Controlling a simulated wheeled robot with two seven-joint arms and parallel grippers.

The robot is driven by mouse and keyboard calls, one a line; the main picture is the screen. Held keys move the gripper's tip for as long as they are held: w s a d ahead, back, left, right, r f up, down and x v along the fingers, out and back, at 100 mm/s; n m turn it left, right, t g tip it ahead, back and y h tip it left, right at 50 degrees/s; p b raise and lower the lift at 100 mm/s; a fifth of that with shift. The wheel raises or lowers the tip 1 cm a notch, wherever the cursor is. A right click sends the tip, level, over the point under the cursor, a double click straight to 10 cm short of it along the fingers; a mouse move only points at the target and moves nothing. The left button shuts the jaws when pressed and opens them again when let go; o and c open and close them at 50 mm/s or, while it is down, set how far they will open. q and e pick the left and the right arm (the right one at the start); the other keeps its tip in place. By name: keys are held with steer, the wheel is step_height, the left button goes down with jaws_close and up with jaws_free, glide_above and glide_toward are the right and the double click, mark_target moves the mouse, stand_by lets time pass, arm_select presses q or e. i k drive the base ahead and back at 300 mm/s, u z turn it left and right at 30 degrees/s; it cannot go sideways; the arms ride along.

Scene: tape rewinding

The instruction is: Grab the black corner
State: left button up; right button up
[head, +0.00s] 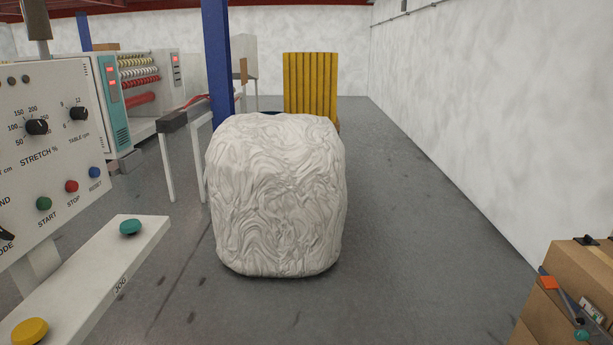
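Neither of my grippers shows in the head view. I cannot make out a clear black corner. A cardboard box (545,318) stands at the bottom right, cut off by the frame edge. A dark tool with an orange part (548,283) and a teal knob (581,335) lies on or against it. A small black piece (610,236) shows at the box's top right edge, too cut off to identify.
A large wrinkled white bale (277,195) stands on the grey floor in the middle. A control panel (50,150) with knobs and a shelf (95,270) with buttons fill the left. Behind are a blue post (217,60) and yellow slats (310,85). Floor right of the bale is clear.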

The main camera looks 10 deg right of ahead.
mark_target(587, 239)
steer(key=z, duration=0.35)
steer(key=i, duration=2.3)
steer(key=z, duration=1.8)
steer(key=i, duration=1.5)
steer(key=z, duration=0.85)
